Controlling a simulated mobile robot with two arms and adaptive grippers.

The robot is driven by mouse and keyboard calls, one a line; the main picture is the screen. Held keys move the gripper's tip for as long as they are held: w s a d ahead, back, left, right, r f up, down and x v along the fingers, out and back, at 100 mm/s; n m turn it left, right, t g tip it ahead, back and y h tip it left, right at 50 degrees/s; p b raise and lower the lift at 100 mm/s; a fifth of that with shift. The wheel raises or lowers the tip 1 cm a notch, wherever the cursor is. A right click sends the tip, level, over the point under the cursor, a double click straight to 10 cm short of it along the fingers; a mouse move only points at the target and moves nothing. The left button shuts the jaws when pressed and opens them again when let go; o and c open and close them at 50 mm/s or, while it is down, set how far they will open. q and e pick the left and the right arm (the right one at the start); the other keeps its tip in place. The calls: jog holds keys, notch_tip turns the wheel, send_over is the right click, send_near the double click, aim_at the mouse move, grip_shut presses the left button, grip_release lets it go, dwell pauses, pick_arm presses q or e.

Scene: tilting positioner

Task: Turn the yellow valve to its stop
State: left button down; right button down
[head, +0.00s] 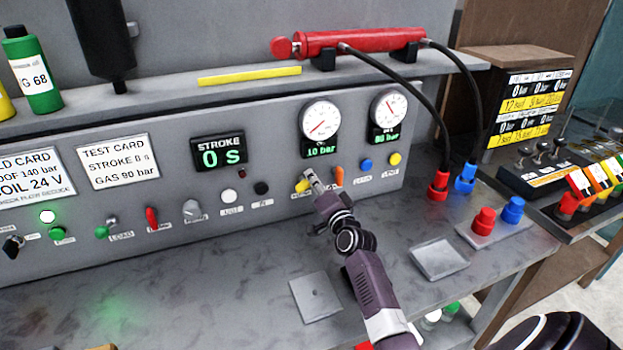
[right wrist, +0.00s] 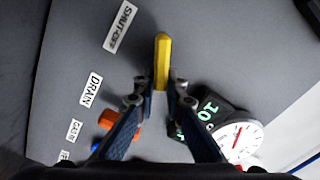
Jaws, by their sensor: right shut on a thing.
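The yellow valve (head: 301,186) is a small lever on the grey panel, below the left pressure gauge. In the right wrist view its yellow handle (right wrist: 162,55) stands out between the fingertips, near a SHUT-OFF label. My right gripper (head: 313,180) reaches up to the panel and is shut on this handle; it also shows in the right wrist view (right wrist: 161,85). In the head view the gripper hides part of the valve. My left gripper is not in view.
An orange lever (head: 339,176), a blue knob (head: 365,165) and a yellow knob (head: 394,159) sit close to the right. The left gauge (head: 320,119) display reads 10 bar; the right gauge (head: 388,107) is above the knobs. The bench (head: 190,280) is mostly clear.

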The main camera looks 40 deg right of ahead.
jog(key=m, duration=0.3)
jog(key=f+m, duration=0.1)
jog(key=m, duration=0.1)
jog(key=shift+d+f+m, duration=0.15)
jog(key=shift+f+m, duration=0.05)
jog(key=shift+m, duration=0.2)
dwell(0.4)
jog(key=c, duration=2)
grip_release()
jog(key=shift+s, duration=0.1)
jog(key=v, duration=1.1)
jog(key=shift+s, duration=0.4)
